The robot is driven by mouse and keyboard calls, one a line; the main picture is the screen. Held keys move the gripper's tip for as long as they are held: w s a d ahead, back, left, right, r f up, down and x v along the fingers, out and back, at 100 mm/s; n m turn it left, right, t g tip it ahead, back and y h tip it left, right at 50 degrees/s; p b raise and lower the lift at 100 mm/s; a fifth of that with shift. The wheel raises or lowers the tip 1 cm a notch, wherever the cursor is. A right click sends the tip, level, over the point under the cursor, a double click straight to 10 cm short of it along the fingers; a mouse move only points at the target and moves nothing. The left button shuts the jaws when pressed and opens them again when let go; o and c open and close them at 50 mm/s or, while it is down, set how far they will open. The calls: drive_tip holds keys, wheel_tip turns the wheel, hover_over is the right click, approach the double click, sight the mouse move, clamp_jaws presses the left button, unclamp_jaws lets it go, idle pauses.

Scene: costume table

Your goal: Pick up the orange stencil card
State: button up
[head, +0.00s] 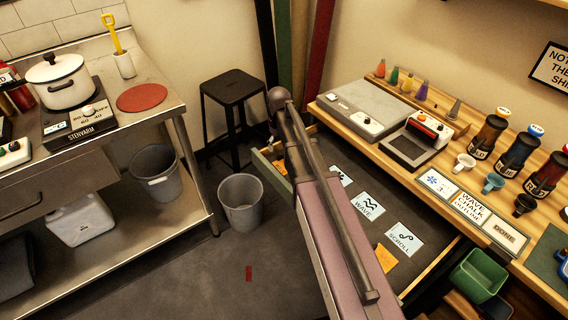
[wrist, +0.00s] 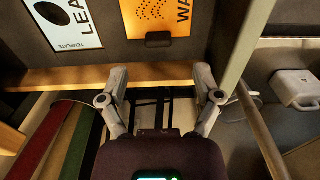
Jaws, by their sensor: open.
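In the wrist view, the orange stencil card (wrist: 158,14) lies in a dark-lined drawer at the top, cut by the frame edge. It carries a dotted pattern and the partial letters "WA". A small dark tab (wrist: 159,40) is at its near edge. My gripper (wrist: 160,84) is open and empty, its fingers short of the card in the picture. In the head view, an orange patch (head: 283,166) shows near the drawer's green front, and another orange piece (head: 385,258) lies farther right, partly behind my arm. My gripper is hidden in the head view.
A white "LEA…" template card (wrist: 64,22) lies beside the orange card. The open drawer (head: 422,276) also holds WAVE (head: 364,206) and SCROLL (head: 404,238) cards. A wooden edge (wrist: 60,77) borders it. A stool (head: 232,90) and bin (head: 241,200) stand left.

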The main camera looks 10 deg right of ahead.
drive_tip(key=shift+d+f+b, duration=0.1)
drive_tip(key=shift+f+b, duration=2.35)
drive_tip(key=shift+f, duration=0.15)
drive_tip(key=c, duration=1)
